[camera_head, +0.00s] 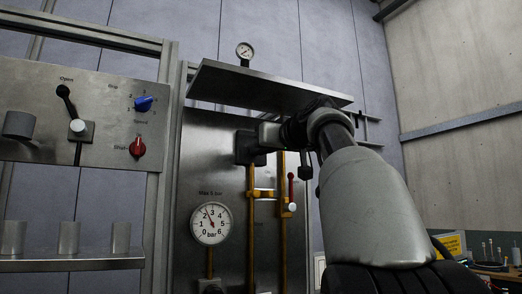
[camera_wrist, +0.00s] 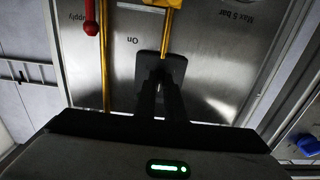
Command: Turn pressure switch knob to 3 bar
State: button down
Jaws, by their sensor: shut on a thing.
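The pressure switch is a dark grey box (camera_head: 246,148) on the yellow pipe, high on the steel panel under the shelf. It also shows in the wrist view as a dark block (camera_wrist: 172,66). My gripper (camera_head: 264,136) is at its right side in the head view. In the wrist view my dark fingers (camera_wrist: 160,92) reach onto the block and are shut on a part there, apparently the knob. The knob itself and its setting are hidden by the fingers. The round gauge (camera_head: 211,223), scaled 0 to 6 bar, has its red needle near 2.
A steel shelf (camera_head: 262,88) with a small gauge (camera_head: 245,51) juts out just above my gripper. A red valve handle (camera_head: 291,190) and yellow pipes (camera_head: 283,232) are below. A left panel carries a blue knob (camera_head: 144,103) and a red knob (camera_head: 137,147).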

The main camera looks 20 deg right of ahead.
jog(key=c, duration=1.8)
grip_release()
jog(key=shift+c, duration=0.2)
jog(key=s+b, duration=0.5)
jog(key=s, duration=1.2)
jog(key=shift+s+d, duration=0.15)
jog(key=shift+d, duration=0.15)
